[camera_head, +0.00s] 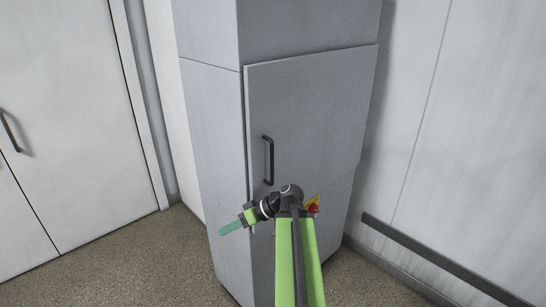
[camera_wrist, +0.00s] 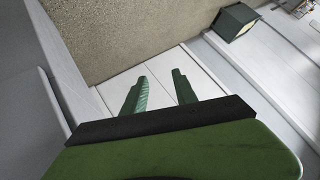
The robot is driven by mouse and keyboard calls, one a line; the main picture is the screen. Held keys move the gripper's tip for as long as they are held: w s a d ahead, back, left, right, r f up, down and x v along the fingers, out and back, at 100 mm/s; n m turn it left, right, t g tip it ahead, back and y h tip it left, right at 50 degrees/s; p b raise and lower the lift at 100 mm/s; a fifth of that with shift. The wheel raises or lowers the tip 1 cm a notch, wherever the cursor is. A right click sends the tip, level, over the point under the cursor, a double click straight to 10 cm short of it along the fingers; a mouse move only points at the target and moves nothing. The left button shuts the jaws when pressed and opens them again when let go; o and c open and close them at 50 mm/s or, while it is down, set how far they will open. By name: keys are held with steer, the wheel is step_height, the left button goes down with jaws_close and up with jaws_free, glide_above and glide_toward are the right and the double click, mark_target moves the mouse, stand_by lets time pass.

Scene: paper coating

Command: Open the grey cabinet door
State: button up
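The grey cabinet (camera_head: 215,150) stands upright in the middle of the head view. Its door (camera_head: 315,110) has a dark vertical bar handle (camera_head: 269,160) near its left edge. A dark line runs along that edge; I cannot tell whether the door is slightly ajar or just set proud of the body. My gripper (camera_head: 224,230) points left, below and left of the handle and apart from it. In the wrist view my gripper (camera_wrist: 160,77) shows two green fingers spread apart with nothing between them. The handle is not seen there. My arm hides part of the cabinet's lower front.
A white double door (camera_head: 75,120) with a dark handle (camera_head: 9,131) is at the left. A white wall (camera_head: 455,130) with a dark rail (camera_head: 430,255) is at the right. Speckled floor (camera_head: 130,255) lies clear left of the cabinet. A dark green box (camera_wrist: 236,22) shows in the wrist view.

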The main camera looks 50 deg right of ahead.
steer(key=s+d+r+t+h+p, duration=0.15)
steer(key=s+d+r+t, duration=0.35)
steer(key=s+d+r, duration=0.5)
steer(key=s+d+r+t+h, duration=0.3)
steer(key=s+d+r+t, duration=0.3)
steer(key=d, duration=0.6)
steer(key=shift+g, duration=0.7)
steer(key=w, duration=0.5)
steer(key=w+a, duration=0.1)
steer(key=w, duration=0.5)
steer(key=w+a, duration=0.1)
steer(key=w, duration=0.4)
steer(key=shift+w+a+r, duration=0.1)
steer(key=shift+w+r, duration=0.05)
jaws_close()
